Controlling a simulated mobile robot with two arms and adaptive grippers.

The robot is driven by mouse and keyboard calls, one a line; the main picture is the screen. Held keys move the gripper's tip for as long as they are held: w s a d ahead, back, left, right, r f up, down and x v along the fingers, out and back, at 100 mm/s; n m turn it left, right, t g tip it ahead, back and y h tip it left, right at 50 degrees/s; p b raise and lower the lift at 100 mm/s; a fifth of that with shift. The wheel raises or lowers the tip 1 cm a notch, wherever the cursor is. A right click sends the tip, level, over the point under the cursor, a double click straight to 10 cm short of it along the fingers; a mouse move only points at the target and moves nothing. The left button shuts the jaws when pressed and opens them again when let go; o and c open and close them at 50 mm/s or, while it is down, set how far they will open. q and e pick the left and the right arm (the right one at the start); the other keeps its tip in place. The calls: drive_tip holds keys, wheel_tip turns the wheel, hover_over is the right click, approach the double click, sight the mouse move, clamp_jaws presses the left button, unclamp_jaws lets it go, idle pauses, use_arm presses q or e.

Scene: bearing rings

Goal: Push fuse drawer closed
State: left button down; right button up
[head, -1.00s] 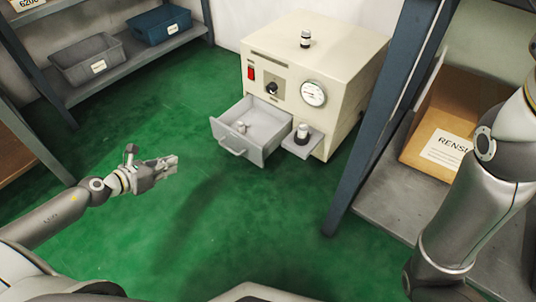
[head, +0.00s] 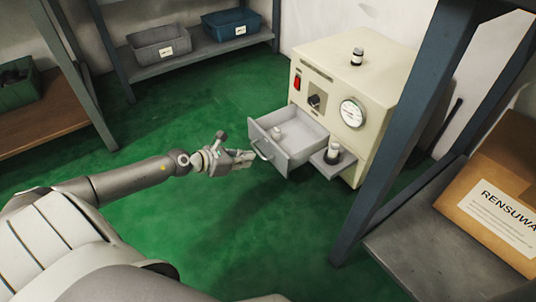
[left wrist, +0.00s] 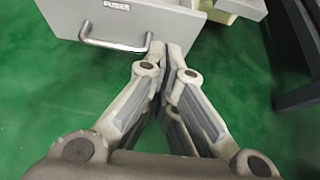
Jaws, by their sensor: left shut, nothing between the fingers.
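The fuse drawer (head: 290,140) is grey and stands pulled out of the cream cabinet (head: 338,75). A small pale object (head: 276,133) lies in it. In the left wrist view the drawer front (left wrist: 115,18) carries a FUSES label and a bar handle (left wrist: 118,45). My left gripper (head: 248,158) is shut and empty, just left of the drawer front. In the left wrist view its fingertips (left wrist: 173,50) are close to the right end of the handle; I cannot tell whether they touch. My right gripper is not in view.
A small shelf (head: 333,165) with a dark-based bottle sticks out right of the drawer. A blue-grey rack post (head: 395,130) and a cardboard box (head: 495,205) are at the right. Bins (head: 160,43) stand on a back shelf. Green floor is clear around the drawer.

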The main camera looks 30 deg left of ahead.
sight(277, 153)
use_arm(q)
drive_tip(key=shift+w+d+r+b+x, duration=0.15)
drive_tip(key=shift+r+x, duration=0.15)
drive_tip(key=shift+x, duration=1.1)
drive_tip(key=shift+w+r+b+x, duration=0.15)
drive_tip(key=shift+r+x, duration=0.1)
drive_tip(key=shift+x, duration=1.2)
drive_tip(key=shift+w+d+r+b+x, duration=0.15)
drive_tip(key=shift+r+x, duration=0.15)
drive_tip(key=shift+x, duration=1.1)
